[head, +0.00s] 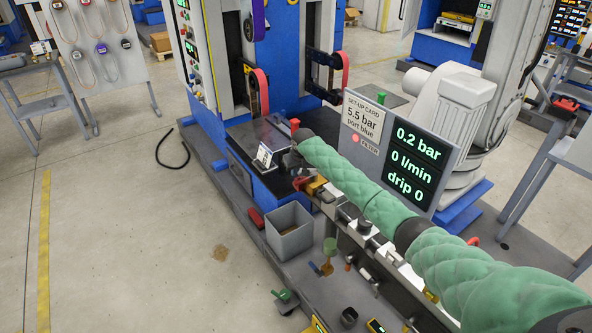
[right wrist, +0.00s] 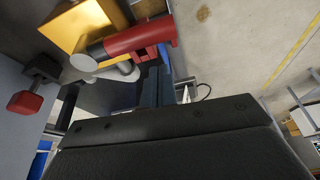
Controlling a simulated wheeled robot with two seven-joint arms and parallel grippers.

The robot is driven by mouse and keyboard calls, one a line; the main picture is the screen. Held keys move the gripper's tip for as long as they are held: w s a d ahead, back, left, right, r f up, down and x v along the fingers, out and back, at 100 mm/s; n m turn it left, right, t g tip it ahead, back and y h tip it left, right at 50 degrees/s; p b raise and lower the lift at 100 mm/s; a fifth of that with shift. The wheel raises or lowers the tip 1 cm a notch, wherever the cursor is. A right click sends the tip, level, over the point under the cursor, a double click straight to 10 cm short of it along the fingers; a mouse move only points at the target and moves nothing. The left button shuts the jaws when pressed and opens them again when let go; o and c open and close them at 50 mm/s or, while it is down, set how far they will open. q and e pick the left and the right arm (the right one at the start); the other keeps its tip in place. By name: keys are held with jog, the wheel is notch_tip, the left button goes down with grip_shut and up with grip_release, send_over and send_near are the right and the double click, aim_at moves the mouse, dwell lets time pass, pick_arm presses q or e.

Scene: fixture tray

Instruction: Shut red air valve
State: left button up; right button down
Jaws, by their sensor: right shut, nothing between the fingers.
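A red lever handle (right wrist: 140,40) sits by a brass-yellow block (right wrist: 85,27) in the right wrist view, close beyond my right gripper's fingers. In the head view, the red part (head: 300,183) and the yellow block (head: 316,185) show just below the end of my right arm. My right gripper (head: 288,162) is shut and empty, partly hidden by its own wrist. Its dark fingers (right wrist: 165,86) also show in the right wrist view, near the red handle; I cannot tell whether they touch it. My left gripper is not in view.
A display (head: 408,165) reads 0.2 bar, 0 l/min, drip 0. A setup card (head: 364,120) reads 5.5 bar, port blue. A grey bin (head: 289,232) stands left of the rail. A red knob (right wrist: 25,103) shows left in the wrist view. The floor at left is mostly clear.

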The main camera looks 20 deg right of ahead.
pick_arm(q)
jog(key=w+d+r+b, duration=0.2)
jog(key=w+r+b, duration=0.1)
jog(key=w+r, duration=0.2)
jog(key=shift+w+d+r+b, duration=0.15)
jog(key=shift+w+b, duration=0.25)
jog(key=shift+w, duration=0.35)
pick_arm(e)
jog(key=w+v, duration=0.1)
jog(key=v, duration=0.8)
jog(key=shift+r, duration=0.5)
